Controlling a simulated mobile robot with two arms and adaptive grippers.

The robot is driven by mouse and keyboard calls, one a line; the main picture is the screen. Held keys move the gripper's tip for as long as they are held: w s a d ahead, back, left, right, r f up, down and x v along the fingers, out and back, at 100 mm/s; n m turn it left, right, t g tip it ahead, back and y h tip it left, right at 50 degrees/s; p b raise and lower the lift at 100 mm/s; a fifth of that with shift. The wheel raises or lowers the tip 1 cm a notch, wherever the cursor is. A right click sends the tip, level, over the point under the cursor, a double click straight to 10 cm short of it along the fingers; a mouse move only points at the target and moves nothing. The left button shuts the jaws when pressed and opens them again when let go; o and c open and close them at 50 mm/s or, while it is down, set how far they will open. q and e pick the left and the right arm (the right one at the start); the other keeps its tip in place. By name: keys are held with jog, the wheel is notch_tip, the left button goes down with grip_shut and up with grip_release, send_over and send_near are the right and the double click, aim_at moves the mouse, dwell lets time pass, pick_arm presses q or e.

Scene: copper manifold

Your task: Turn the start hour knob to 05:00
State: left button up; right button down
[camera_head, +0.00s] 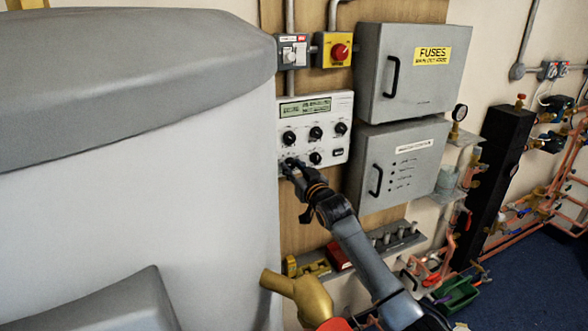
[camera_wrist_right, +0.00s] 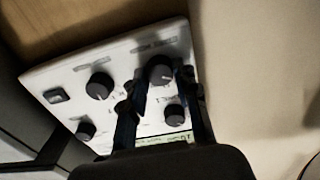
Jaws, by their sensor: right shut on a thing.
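The white control panel (camera_head: 341,105) hangs on the wooden board, with a green display (camera_head: 305,107) whose text is too small to read. It carries several black knobs in two rows. My right gripper (camera_head: 290,166) is at the lower-left knob, and its fingers are shut around that knob. In the right wrist view the panel (camera_wrist_right: 62,76) appears upside down, and the gripped knob (camera_wrist_right: 160,69) sits between the fingertips of my right gripper (camera_wrist_right: 160,80). The knob labels and its pointer setting cannot be read. My left gripper is not in view.
A large grey-white tank (camera_head: 140,190) stands close on the left of the panel. Two grey boxes, the fuse box (camera_head: 412,80) and one below it (camera_head: 410,185), stick out on the right. A red emergency knob (camera_head: 340,51) is above. A yellow object (camera_head: 305,292) is below.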

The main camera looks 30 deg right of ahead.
jog(key=c, duration=1)
grip_release()
jog(key=shift+s+f, duration=0.1)
jog(key=shift+s, duration=0.35)
jog(key=s, duration=1.1)
jog(key=shift+a, duration=0.35)
